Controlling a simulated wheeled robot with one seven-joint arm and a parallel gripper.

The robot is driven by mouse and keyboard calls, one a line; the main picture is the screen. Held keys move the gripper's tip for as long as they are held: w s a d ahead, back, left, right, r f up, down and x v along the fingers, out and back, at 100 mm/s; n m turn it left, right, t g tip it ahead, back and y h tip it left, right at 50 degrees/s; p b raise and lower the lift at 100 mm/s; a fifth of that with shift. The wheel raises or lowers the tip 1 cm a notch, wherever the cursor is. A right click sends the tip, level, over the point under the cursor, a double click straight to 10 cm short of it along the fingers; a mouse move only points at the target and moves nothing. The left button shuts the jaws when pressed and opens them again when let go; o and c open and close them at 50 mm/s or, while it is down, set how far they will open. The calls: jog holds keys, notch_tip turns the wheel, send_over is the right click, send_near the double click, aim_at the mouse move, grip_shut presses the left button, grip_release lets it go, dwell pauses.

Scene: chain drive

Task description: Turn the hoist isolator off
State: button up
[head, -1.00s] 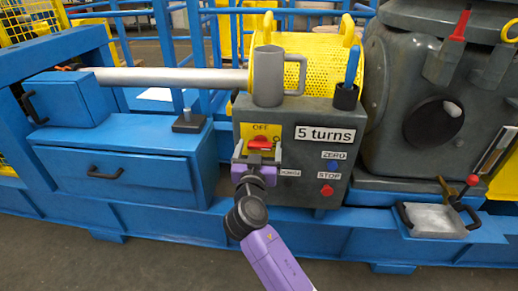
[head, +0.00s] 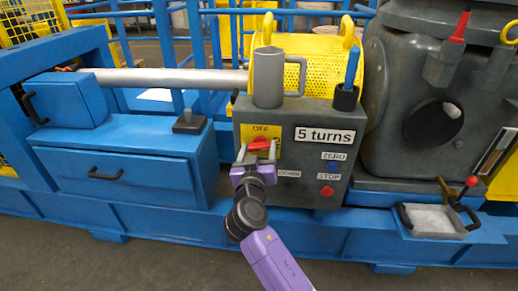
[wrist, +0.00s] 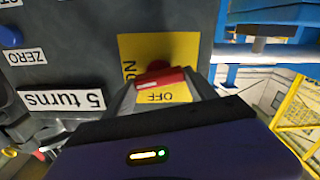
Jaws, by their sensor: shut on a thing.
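The hoist isolator is a red handle (head: 261,144) on a yellow plate (head: 262,128) at the upper left of the grey control box (head: 308,117). The word OFF shows above the handle in the head view. In the wrist view the red handle (wrist: 160,77) lies almost level across the picture, slightly tilted, between OFF and the red hub; ON shows sideways at the plate's left. My gripper (head: 257,154) is in front of the plate and shut on the handle. Its jaws hide the plate's lower part in the head view.
The box also bears a "5 turns" sign (head: 325,135), a blue ZERO button (head: 333,167) and a red STOP button (head: 327,191). A grey mug (head: 268,78) and a dark cup (head: 345,97) holding a blue-handled tool stand on top.

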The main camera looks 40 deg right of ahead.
jog(key=n+p, duration=0.1)
jog(key=n, duration=0.3)
jog(key=shift+n, duration=0.3)
jog(key=n+p, duration=0.2)
jog(key=n, duration=0.1)
jog(key=shift+w+a+n, duration=0.1)
jog(key=shift+n, duration=0.2)
jog(key=n+p, duration=0.2)
jog(key=n, duration=0.1)
jog(key=shift+n, duration=0.3)
jog(key=shift+f+n+p, duration=0.2)
jog(key=shift+n+p, duration=0.7)
jog(key=shift+n, duration=0.9)
jog(key=shift+f, duration=0.1)
jog(key=o, duration=1.4)
jog(key=shift+c, duration=0.2)
